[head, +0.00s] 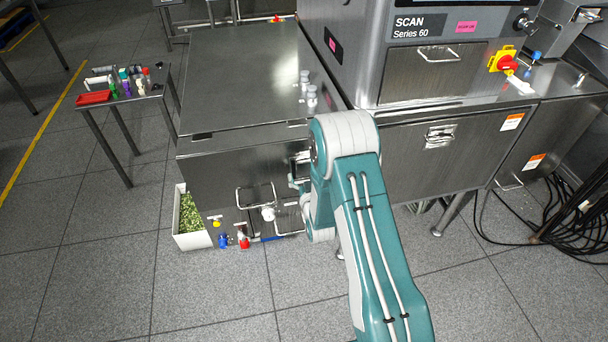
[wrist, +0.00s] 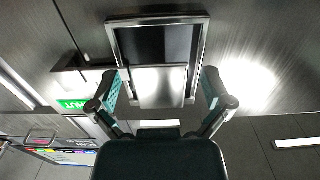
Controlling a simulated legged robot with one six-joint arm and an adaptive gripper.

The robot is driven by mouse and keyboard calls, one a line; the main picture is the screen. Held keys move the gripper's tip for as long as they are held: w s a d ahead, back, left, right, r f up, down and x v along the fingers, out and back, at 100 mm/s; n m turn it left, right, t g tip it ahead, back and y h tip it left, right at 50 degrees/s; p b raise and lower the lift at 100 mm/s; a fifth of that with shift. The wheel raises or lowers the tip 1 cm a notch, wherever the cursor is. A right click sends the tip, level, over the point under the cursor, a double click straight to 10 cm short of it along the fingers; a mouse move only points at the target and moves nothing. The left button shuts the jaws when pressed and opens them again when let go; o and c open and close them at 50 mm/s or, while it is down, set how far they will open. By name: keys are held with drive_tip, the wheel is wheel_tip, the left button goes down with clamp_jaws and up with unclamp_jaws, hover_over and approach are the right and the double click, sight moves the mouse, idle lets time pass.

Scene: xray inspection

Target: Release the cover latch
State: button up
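In the wrist view, a steel latch (wrist: 160,88) shows as a flat paddle at the lower part of a dark recessed frame (wrist: 203,40) in a brushed steel face. My gripper (wrist: 162,84) has its two fingers apart, one on each side of the paddle. Gaps seem to show between the fingers and the paddle; I cannot tell whether either touches it. In the head view, my arm reaches to the front of the steel cabinet (head: 225,180), and its links hide most of my gripper and that latch.
A similar latch (head: 439,136) is on the right cabinet face, below the scanner housing (head: 340,50). Pipe handles and valves (head: 268,213) jut from the front near my arm. A side table (head: 127,97) stands left. Cables (head: 540,225) lie right. Floor in front is clear.

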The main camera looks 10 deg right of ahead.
drive_tip(key=c, duration=0.9)
drive_tip(key=shift+c, duration=0.2)
drive_tip(key=shift+s+r+g, duration=0.15)
drive_tip(key=shift+r+g, duration=0.05)
drive_tip(key=shift+g, duration=0.2)
drive_tip(key=shift+s+r+g, duration=0.2)
drive_tip(key=shift+g, duration=0.4)
drive_tip(key=shift+s+r+g, duration=0.15)
drive_tip(key=shift+g, duration=0.45)
drive_tip(key=shift+s+r+g, duration=0.2)
drive_tip(key=shift+g, duration=0.6)
drive_tip(key=shift+s+r+g, duration=0.15)
drive_tip(key=shift+r+g, duration=0.05)
drive_tip(key=shift+g, duration=0.6)
